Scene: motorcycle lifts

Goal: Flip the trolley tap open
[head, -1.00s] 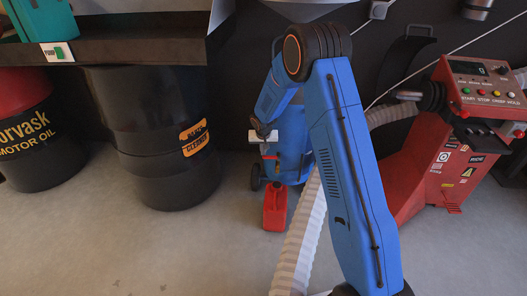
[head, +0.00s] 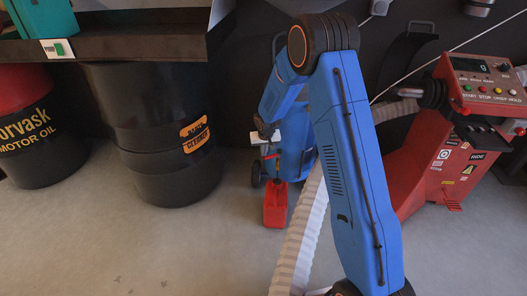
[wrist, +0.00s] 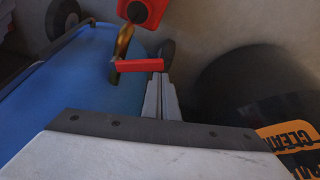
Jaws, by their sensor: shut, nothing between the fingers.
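The blue trolley (head: 292,155) stands on the floor behind my arm; its rounded blue body (wrist: 95,75) fills the left of the wrist view. Its brass tap (wrist: 123,42) has a red lever (wrist: 140,66) that lies crosswise, pointing right in the wrist view. My gripper (wrist: 159,82) is shut and empty, its grey fingertips right by the lever's free end. I cannot tell whether they touch. In the head view, my wrist and arm partly hide the tap and trolley.
A red can (head: 275,205) stands on the floor below the tap. A red machine with a control panel (head: 480,85) is at right. A pale ribbed hose (head: 303,235) crosses the floor.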

